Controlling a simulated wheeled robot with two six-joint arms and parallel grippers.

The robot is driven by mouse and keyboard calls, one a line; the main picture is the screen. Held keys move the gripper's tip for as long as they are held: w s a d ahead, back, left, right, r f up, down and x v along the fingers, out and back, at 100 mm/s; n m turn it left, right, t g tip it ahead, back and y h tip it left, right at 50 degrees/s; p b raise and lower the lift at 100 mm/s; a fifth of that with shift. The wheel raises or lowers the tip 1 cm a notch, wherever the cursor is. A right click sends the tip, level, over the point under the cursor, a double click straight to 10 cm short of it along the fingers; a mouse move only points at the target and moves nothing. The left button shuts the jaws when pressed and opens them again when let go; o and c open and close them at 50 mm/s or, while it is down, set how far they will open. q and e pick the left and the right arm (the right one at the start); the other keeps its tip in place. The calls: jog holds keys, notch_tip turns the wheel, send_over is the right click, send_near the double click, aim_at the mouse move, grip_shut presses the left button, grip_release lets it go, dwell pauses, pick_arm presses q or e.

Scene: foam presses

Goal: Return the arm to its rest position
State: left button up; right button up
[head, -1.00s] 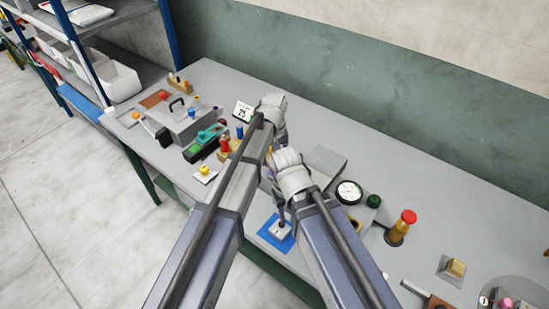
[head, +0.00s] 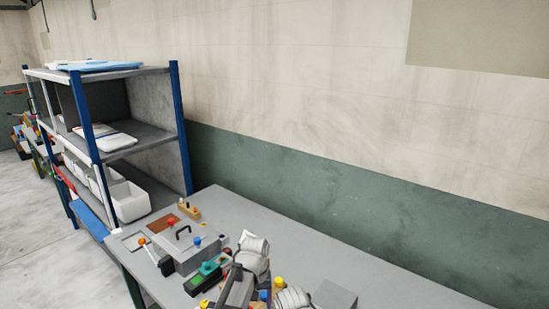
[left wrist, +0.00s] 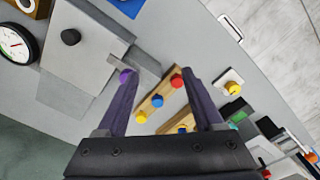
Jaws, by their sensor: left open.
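My left gripper (left wrist: 162,78) is open, its two dark fingers apart with nothing held between them. In the left wrist view it is over the bench, with wooden strips (left wrist: 158,100) carrying red, blue and yellow knobs beyond and between the fingers. A purple knob shows at the left finger's tip; I cannot tell whether they touch. In the head view my left wrist (head: 250,254) is at the bottom centre and its fingers are hidden. My right wrist (head: 292,298) is cut by the bottom edge, and its jaws are out of frame.
A grey box with a black handle (head: 190,250) and a green device (head: 203,279) stand left of my wrists. A grey block (head: 335,296) is at right. In the left wrist view a round gauge (left wrist: 15,43) is at left. Shelves (head: 125,140) stand at the bench's left end.

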pick_arm(q)
jog(key=s+a, duration=1.2)
jog(key=s+d+f+m+y+b, duration=0.1)
jog(key=s+d+f+m+b, duration=0.3)
jog(key=d+f+b, duration=0.5)
jog(key=shift+s+d+m, duration=0.3)
jog(key=shift+s+d, duration=0.55)
jog(key=shift+d, duration=0.05)
pick_arm(e)
notch_tip(320, 180, down, 9)
pick_arm(q)
jog(key=shift+g, duration=0.3)
pick_arm(e)
jog(key=shift+s+f, duration=0.1)
